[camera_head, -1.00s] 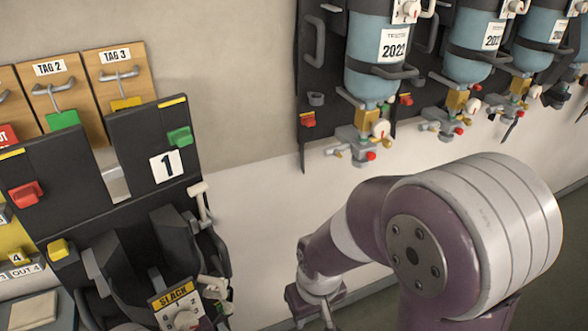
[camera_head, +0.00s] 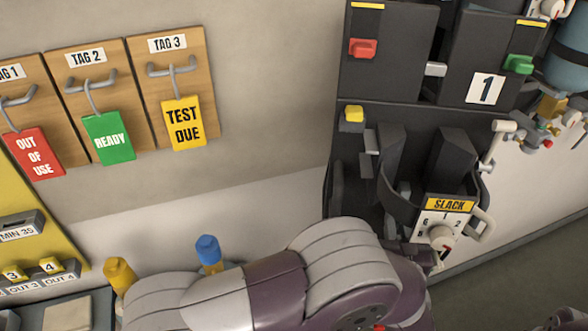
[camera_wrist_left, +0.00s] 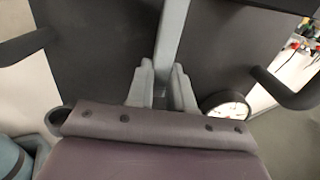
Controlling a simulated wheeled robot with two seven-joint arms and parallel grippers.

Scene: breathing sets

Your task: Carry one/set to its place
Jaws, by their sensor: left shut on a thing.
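In the left wrist view my left gripper (camera_wrist_left: 160,88) is shut on a grey upright bar (camera_wrist_left: 172,38). The bar runs in front of a black panel (camera_wrist_left: 95,45) with dark curved handles at both sides. A round white gauge (camera_wrist_left: 227,108) sits just right of the fingers. Whether these parts belong to one breathing set, I cannot tell. In the head view a purple and grey arm of mine crosses the bottom; no fingertips show there. A black rack marked 1 (camera_head: 398,108) stands at right, with a SLACK dial (camera_head: 442,230) low on it. My right gripper is not in view.
Three tag boards hang at left: red OUT OF USE (camera_head: 37,152), green READY (camera_head: 108,139), yellow TEST DUE (camera_head: 184,123). A yellow panel (camera_head: 30,215) is at far left. A blue cylinder (camera_head: 570,60) shows at the right edge. Floor shows at lower right.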

